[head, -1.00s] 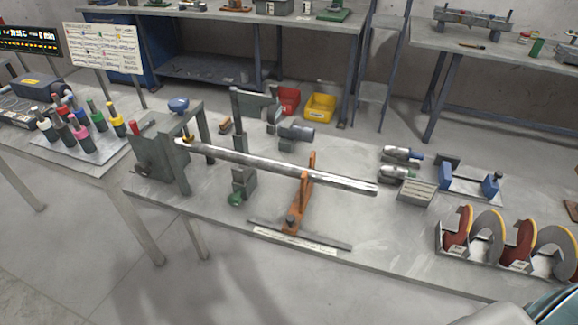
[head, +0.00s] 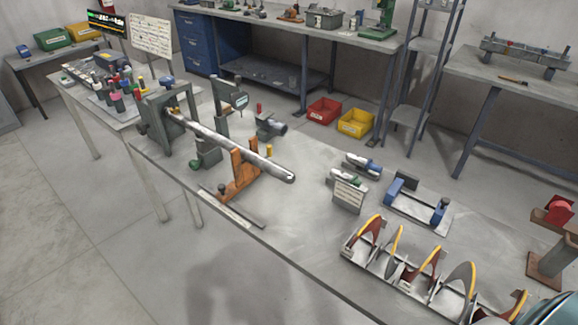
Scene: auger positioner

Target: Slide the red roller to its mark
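A red part (head: 559,209), possibly the red roller, sits on top of a brown stand (head: 549,250) at the right edge of the head view. I cannot tell whether it is the roller, and I cannot make out a mark for it. An orange support (head: 240,178) stands on a dark rail (head: 232,208) on the table, beside a long grey shaft (head: 225,143). The shaft runs from a grey headstock (head: 165,122) at the left. Neither of my grippers is in view.
The long table (head: 290,225) carries a rack of auger flights (head: 430,265), a blue-ended fixture (head: 415,203), hand tools (head: 362,163) and a small sign (head: 348,195). Red and yellow bins (head: 324,111) lie behind. The floor in front (head: 110,260) is clear.

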